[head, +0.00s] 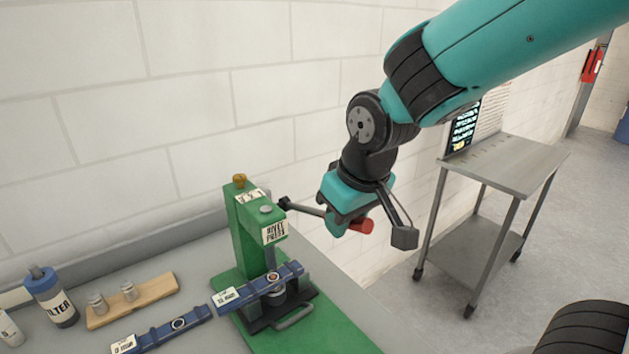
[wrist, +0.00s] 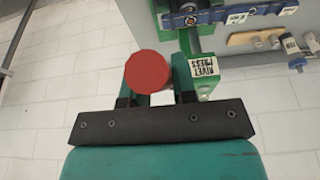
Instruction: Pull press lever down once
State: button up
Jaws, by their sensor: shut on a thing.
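The green rivet press (head: 247,228) stands on a bench against the white wall. Its lever (head: 303,209) runs out to the right, sloping slightly down, and ends in a red knob (head: 362,225). My gripper (head: 350,222) is at the outer end of the lever, shut on it by the red knob. In the wrist view the round red knob (wrist: 147,72) sits between the two fingers of my gripper (wrist: 155,85), and the press (wrist: 206,88) with its label is behind. A blue bar (head: 270,283) lies across the press below the ram.
A second blue bar (head: 175,325), a wooden block (head: 135,300) with metal pieces, and a blue filter bottle (head: 50,296) are on the bench left of the press. A metal cart (head: 500,165) stands right of my arm. Floor shows between bench and cart.

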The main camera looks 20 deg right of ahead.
jog(key=shift+w+a+r+p, duration=0.1)
jog(key=shift+w+r+p, duration=0.15)
jog(key=shift+r, duration=0.25)
jog(key=shift+w+r+p, duration=0.15)
jog(key=shift+r+p, duration=0.2)
jog(key=shift+r, duration=0.15)
jog(key=shift+w+a+r+p, duration=0.1)
jog(key=shift+w+r+p, duration=0.3)
jog(key=shift+r+p, duration=0.45)
jog(key=shift+w+a+r+p, duration=0.15)
jog(key=shift+w+r+p, duration=0.45)
jog(key=shift+r, duration=0.2)
jog(key=o, duration=0.9)
jog(key=shift+s+f, duration=0.1)
jog(key=shift+c, duration=0.2)
jog(key=p+v, duration=0.5)
jog(key=v, duration=0.2)
jog(key=shift+p, duration=0.3)
jog(key=shift+s, duration=0.1)
